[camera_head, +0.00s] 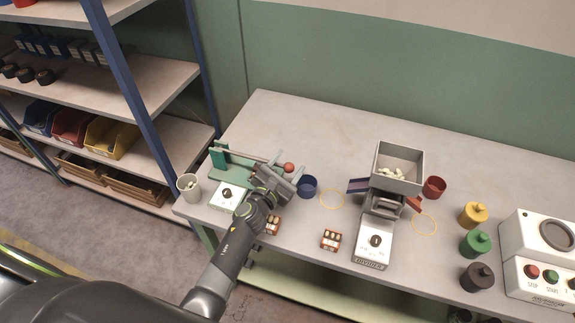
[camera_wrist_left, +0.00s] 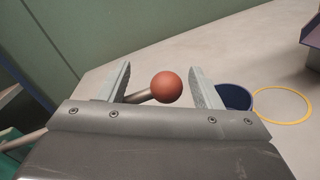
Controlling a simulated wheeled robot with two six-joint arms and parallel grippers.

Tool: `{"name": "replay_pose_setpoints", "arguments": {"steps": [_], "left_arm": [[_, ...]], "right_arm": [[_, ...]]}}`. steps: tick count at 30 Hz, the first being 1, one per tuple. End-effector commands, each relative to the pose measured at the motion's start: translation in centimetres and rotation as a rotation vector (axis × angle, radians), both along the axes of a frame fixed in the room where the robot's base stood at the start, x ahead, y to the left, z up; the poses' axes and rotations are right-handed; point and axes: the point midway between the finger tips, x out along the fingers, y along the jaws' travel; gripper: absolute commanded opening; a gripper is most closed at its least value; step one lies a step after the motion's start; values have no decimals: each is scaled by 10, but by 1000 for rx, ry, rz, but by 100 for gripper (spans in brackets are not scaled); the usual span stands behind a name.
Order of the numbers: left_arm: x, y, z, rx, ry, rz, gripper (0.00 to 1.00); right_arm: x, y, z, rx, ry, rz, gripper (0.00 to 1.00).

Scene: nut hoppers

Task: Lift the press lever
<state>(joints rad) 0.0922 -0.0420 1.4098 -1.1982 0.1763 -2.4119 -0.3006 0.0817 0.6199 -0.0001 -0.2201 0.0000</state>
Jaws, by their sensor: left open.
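The press (camera_head: 238,172) is green and stands at the left end of the table. Its lever is a grey rod (camera_head: 245,154) that runs right to a red-brown ball knob (camera_head: 288,167). My left gripper (camera_head: 287,178) is just in front of the knob. In the left wrist view the gripper (camera_wrist_left: 163,86) is open, and the knob (camera_wrist_left: 167,86) with the rod's end shows between its two fingers, with a gap on the left side. I cannot tell whether the right finger touches the knob. My gripper and wrist hide part of the press. My right gripper is not in view.
A blue cup (camera_head: 307,187) stands close right of my gripper, beside a yellow ring (camera_head: 332,198). A pale cup (camera_head: 188,187) stands at the table's left edge. The hopper machine (camera_head: 398,165) stands further right. The table behind the press is clear.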

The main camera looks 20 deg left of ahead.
Motion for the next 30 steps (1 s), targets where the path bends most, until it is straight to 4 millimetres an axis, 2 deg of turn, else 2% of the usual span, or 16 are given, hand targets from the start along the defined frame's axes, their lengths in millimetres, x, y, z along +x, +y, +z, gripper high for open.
{"name": "replay_pose_setpoints", "arguments": {"steps": [2, 15, 25, 30], "left_arm": [[0, 0, 0, 0, 0, 0, 57], [-1, 1, -1, -1, 2, 2, 0], [-1, 3, -2, -2, 7, 6, 0], [-1, 14, 3, -22, 8, 8, 0]], "right_arm": [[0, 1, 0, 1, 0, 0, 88], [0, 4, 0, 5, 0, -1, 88], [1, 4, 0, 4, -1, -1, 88], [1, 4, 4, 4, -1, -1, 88]]}}
